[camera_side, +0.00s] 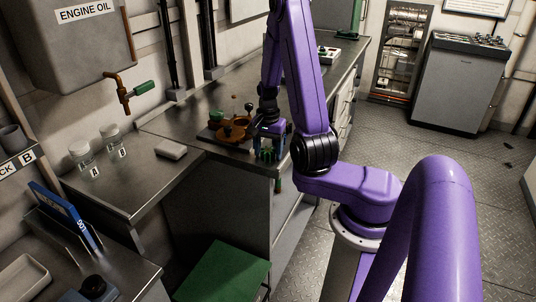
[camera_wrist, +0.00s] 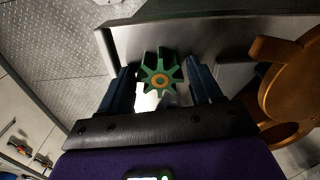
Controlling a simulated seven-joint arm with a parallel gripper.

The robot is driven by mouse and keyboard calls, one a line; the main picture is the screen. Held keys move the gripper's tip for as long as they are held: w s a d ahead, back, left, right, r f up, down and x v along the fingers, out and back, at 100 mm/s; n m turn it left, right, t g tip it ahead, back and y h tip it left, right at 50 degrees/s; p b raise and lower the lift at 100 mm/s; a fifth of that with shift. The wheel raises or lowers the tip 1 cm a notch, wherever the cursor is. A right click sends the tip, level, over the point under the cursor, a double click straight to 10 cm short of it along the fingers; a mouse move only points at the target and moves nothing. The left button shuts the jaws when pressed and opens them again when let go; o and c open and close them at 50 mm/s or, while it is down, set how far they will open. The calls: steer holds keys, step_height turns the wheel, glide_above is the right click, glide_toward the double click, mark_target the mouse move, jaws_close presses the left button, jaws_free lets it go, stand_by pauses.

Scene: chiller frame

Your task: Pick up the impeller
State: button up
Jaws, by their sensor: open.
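The impeller (camera_wrist: 160,76) is a green, star-shaped wheel with several vanes and an orange hub. In the wrist view it is seen end-on, between the two dark blue fingers of my gripper (camera_wrist: 160,90). The fingers are apart, with a visible gap on each side of the impeller. In the side view my gripper (camera_side: 270,151) is low at the front edge of the metal bench (camera_side: 190,187).
An orange-brown housing (camera_side: 232,130) stands on the bench close to my gripper; it also shows at right in the wrist view (camera_wrist: 292,85). Two labelled jars (camera_side: 96,153) and a pale block (camera_side: 171,150) stand to the left. A green-topped stool (camera_side: 223,275) is below.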

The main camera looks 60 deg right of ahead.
steer(key=shift+c, duration=0.3)
steer(key=c, duration=0.8)
steer(key=shift+o, duration=0.2)
steer(key=shift+r, duration=0.1)
